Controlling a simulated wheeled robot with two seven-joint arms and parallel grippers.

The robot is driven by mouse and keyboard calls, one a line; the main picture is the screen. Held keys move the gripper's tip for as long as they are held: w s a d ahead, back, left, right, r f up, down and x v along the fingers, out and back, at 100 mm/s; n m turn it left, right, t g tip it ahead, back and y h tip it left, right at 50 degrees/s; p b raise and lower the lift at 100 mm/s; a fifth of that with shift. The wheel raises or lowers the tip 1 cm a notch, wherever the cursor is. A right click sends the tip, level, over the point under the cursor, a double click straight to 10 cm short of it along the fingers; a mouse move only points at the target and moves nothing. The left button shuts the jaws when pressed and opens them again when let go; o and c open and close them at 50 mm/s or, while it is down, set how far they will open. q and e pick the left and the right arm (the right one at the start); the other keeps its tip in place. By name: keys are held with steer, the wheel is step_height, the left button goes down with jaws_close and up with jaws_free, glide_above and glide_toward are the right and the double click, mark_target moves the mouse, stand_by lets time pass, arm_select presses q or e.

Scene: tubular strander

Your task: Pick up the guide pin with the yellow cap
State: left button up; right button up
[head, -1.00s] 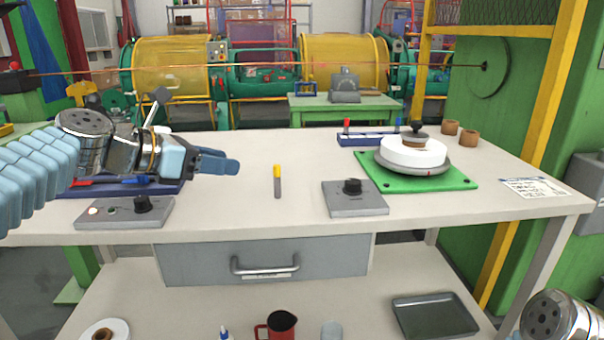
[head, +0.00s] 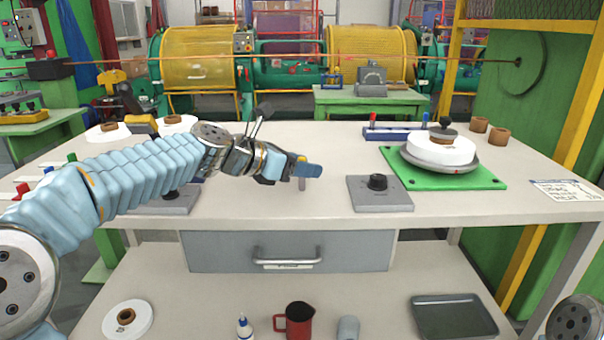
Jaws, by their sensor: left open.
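The guide pin with the yellow cap (head: 302,185) stands upright on the workbench, near the middle. Its grey lower part shows below my left gripper and a bit of its yellow cap shows above. My right gripper is not in view.
A grey block with a black knob (head: 377,183) stands right of the pin. Behind it are a blue rack (head: 395,134) with red- and blue-capped pins and a green plate (head: 490,180) bearing a white disc. A drawer handle (head: 286,257) is below the front edge.

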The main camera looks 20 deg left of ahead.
arm_select(q)
jaws_close()
steer(key=shift+r, duration=0.1)
